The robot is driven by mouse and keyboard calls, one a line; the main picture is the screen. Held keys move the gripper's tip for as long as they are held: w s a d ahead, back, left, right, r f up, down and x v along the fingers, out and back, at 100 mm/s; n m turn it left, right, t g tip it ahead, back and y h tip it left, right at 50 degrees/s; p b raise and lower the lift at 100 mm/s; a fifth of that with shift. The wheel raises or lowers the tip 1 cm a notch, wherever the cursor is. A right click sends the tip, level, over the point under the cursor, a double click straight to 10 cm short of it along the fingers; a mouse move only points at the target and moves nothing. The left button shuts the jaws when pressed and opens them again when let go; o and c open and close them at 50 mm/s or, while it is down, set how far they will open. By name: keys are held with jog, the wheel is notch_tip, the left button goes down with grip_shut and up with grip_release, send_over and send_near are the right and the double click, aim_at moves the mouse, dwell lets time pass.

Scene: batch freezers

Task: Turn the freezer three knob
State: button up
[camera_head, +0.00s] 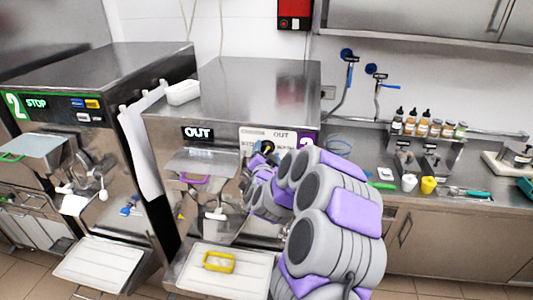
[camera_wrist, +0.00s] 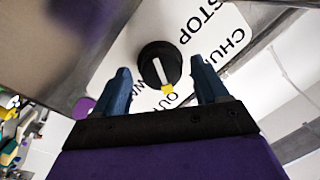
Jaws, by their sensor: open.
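The freezer three (camera_head: 240,95) is the steel machine in the middle of the head view, with "OUT" signs and a purple number tag partly hidden by my arm. Its black knob (camera_head: 267,146) is on the white label panel. In the wrist view the round black knob (camera_wrist: 159,65) has a white pointer bar with a yellow tip, set among the words "STOP", "CHU..." and "OUT". My gripper (camera_wrist: 158,78) is open, its two blue fingers on either side of the knob in the picture. I cannot tell whether they touch it. In the head view my arm hides part of the panel.
Freezer two (camera_head: 100,75), with a green "STOP" label, stands at the left. White trays (camera_head: 100,265) (camera_head: 225,270) jut out low in front of both freezers. A counter (camera_head: 450,190) with bottles and cups is at the right. A white container (camera_head: 183,92) sits on freezer three's top.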

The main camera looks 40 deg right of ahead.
jog(key=c, duration=1)
jog(key=shift+c, duration=0.2)
